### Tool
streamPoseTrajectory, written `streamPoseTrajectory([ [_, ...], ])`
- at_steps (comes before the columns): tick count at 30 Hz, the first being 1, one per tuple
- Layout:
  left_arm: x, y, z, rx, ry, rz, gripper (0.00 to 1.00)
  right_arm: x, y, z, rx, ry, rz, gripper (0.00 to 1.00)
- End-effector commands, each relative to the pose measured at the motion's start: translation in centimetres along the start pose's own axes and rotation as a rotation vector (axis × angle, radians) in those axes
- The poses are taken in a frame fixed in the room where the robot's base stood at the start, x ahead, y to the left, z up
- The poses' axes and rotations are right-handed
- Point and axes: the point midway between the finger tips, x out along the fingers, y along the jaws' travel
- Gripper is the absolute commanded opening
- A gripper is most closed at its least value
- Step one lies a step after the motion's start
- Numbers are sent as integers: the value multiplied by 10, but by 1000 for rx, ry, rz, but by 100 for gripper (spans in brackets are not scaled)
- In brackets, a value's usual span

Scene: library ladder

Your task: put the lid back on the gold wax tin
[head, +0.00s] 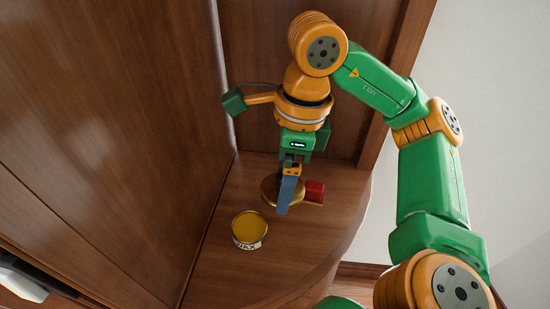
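The gold wax tin (249,243) stands upright and open on the wooden shelf, its yellow wax showing and a white label on its front. My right gripper (287,196) points down behind and to the right of the tin. It appears shut on the gold lid (268,190), a round disc that looks raised and tilted, apart from the tin. A blue finger crosses in front of the lid and hides its middle; the far finger is hidden. My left gripper is out of view.
A red block (315,191) sits just right of the lid, partly hidden. A tall wooden panel (110,130) rises close to the left of the tin. The shelf (225,275) has a curved right edge and is bare in front of the tin.

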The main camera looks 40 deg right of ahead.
Motion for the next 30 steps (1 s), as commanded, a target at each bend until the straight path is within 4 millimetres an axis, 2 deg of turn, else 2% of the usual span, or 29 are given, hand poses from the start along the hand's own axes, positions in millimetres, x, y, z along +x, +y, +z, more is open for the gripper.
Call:
streamPoseTrajectory([
  [2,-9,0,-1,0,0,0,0,2,6,14,-50,10,7,38],
  [6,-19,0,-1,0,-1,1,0,20,14,45,-150,9,22,38],
  [9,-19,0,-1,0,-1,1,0,31,17,57,-188,3,26,38],
  [17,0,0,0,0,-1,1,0,54,17,55,-189,1,25,38],
  [24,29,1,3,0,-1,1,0,89,17,51,-188,1,25,38],
  [30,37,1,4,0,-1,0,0,97,17,50,-188,0,25,38],
])
